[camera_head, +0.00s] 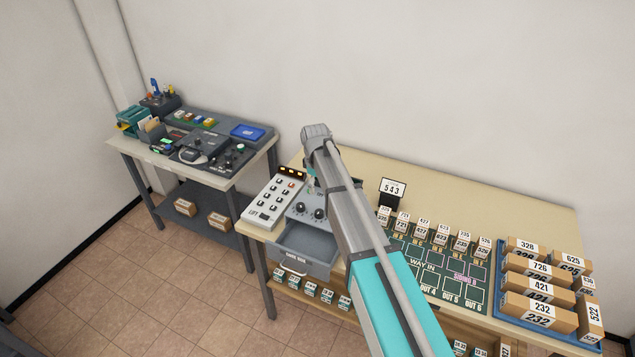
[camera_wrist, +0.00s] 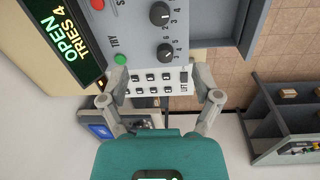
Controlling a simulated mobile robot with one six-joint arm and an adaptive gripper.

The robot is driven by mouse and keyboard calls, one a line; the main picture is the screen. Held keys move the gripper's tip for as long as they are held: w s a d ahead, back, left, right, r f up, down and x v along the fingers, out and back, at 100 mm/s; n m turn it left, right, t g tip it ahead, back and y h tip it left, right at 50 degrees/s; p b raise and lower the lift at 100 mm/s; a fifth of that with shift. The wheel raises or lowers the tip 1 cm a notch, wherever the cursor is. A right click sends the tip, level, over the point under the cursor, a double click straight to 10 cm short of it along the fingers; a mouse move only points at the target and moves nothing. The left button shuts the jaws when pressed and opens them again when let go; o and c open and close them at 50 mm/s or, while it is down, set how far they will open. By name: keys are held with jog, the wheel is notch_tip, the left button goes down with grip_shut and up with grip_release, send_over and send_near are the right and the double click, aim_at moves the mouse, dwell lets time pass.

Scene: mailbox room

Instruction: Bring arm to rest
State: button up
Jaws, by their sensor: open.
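My arm (camera_head: 365,225) reaches up from the lower right across the long table, its far end above the grey code box (camera_head: 297,215). My gripper (camera_wrist: 160,88) is open and empty in the wrist view, its two fingers spread apart. In the head view the arm mostly hides it. Beyond the fingers, the wrist view shows the white keypad panel (camera_wrist: 150,78), the box's knobs (camera_wrist: 160,14) and a green button (camera_wrist: 120,58). A display (camera_wrist: 62,42) there reads OPEN TRIES 4. The code box drawer (camera_head: 305,240) stands pulled out.
A smaller desk (camera_head: 127,150) stands at left. Floor in front of it is clear.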

dwell(0.4)
jog(key=s+d+f+m+b, duration=0.4)
jog(key=s+d+m, duration=0.2)
jog(key=s+d, duration=0.6)
jog(key=s+d+f+m+b, duration=0.4)
jog(key=s+d+m, duration=0.3)
jog(key=s+d, duration=0.5)
jog(key=shift+s+d+g, duration=0.35)
jog(key=shift+s+g, duration=0.05)
jog(key=shift+s, duration=0.15)
dwell(0.3)
